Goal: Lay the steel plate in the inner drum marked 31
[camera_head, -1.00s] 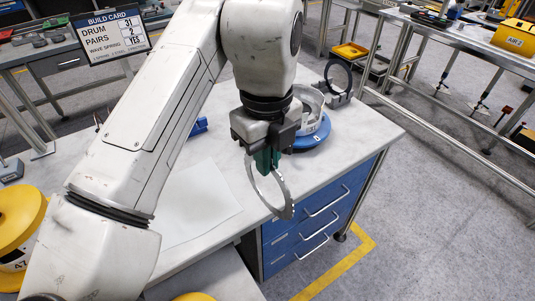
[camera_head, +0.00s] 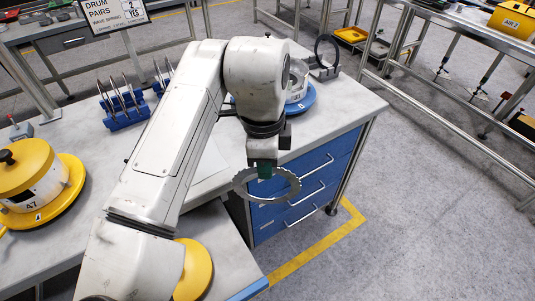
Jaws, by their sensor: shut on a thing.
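My gripper (camera_head: 264,170) is shut on the steel plate (camera_head: 297,184), a thin toothed ring. It holds the plate by its far edge, nearly flat, in the air in front of the blue drawers. A pale drum (camera_head: 297,78) stands on a blue round base (camera_head: 303,107) at the back right of the bench, partly hidden behind my arm. Its number cannot be read, so I cannot tell if it is 31. A yellow drum (camera_head: 30,172) marked 47 stands at the left.
The grey bench (camera_head: 345,108) has blue drawers (camera_head: 300,185) below its right end. Blue racks (camera_head: 125,112) holding thin plates stand at the back left. A black ring stand (camera_head: 327,55) is behind the pale drum. A yellow disc (camera_head: 196,268) lies at the lower front.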

